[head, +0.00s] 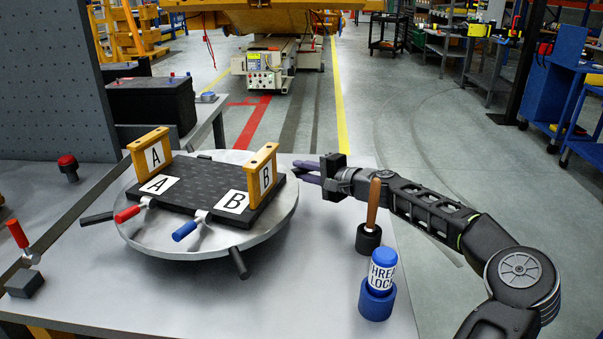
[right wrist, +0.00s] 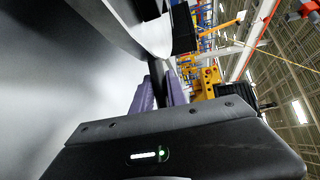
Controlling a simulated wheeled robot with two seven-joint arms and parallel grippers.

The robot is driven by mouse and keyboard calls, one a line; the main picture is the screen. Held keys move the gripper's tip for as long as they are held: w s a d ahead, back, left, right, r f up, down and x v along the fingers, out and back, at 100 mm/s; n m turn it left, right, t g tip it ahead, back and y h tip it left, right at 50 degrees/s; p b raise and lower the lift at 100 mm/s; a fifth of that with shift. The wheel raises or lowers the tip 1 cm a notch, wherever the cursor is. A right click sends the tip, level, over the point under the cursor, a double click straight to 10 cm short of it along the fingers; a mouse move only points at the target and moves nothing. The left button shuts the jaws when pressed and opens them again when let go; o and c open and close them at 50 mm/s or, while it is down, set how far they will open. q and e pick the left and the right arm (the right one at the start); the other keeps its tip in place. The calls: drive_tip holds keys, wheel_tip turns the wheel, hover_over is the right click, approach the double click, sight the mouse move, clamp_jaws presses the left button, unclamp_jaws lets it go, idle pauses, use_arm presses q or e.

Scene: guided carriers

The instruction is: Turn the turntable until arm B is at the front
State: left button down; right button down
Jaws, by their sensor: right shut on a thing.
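The turntable (head: 215,243) is a round silver disc on the table, carrying a dark rectangular plate (head: 195,185). Yellow bracket B (head: 262,170) stands at the plate's right end, with a B label (head: 234,202) in front of it. Yellow bracket A (head: 150,153) stands at the back left, with an A label (head: 159,184). Black handle bars stick out at the front (head: 238,263) and left (head: 97,218). My right gripper (head: 306,172) is at the disc's right edge, its purple fingers shut on a dark bar (right wrist: 157,82), mostly hidden in the head view. My left gripper is out of view.
A blue-capped bottle (head: 383,268) and a wooden-handled tool in a black holder (head: 369,236) stand right of the disc, near my right arm. A red-handled clamp (head: 20,240) and red button (head: 68,164) are at the left. A grey pegboard (head: 50,80) rises behind.

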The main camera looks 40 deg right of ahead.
drive_tip(key=c, duration=1.3)
unclamp_jaws()
drive_tip(key=shift+v, duration=3.7)
